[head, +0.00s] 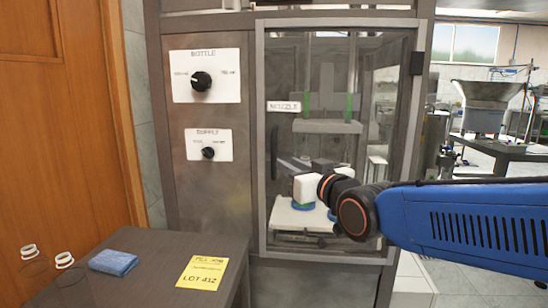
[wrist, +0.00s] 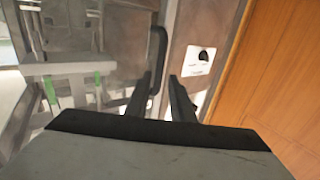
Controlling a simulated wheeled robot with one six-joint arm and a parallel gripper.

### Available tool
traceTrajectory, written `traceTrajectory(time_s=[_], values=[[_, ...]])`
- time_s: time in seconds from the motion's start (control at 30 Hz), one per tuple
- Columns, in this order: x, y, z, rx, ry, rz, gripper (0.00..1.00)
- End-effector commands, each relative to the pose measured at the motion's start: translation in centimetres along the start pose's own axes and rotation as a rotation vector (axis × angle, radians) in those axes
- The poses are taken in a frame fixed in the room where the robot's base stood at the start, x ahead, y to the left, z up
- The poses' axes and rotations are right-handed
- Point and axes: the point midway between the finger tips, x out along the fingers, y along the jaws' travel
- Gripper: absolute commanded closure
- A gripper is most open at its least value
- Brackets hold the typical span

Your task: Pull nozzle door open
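The nozzle door (head: 340,75) is a clear panel in a grey frame, labelled NOZZLE (head: 284,106); it looks closed. Its dark vertical handle (head: 274,150) is at the panel's left side. In the wrist view the handle (wrist: 157,58) shows just beyond my fingertips. My gripper (head: 288,163) reaches in from the right, in front of the door and just right of the handle. In the wrist view my two black fingers (wrist: 161,80) stand apart with a gap between them, and nothing shows held. Whether a finger touches the handle cannot be told.
Left of the door, a metal panel carries a BOTTLE dial (head: 201,81) and a SUPPLY dial (head: 208,152). A wooden door (head: 60,150) stands far left.

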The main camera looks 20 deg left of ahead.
Motion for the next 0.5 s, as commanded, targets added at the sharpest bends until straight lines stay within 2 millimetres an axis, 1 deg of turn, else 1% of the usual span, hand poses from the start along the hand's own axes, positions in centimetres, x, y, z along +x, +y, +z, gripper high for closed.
traceTrajectory(time_s=[0.03,0.1,0.5], values=[[0.9,0.0,0.0,0.0,-0.001,0.0,0.78],[1.9,0.0,0.1,0.0,-0.002,0.0,0.78],[7.8,0.0,0.0,0.0,0.0,0.0,0.78]])
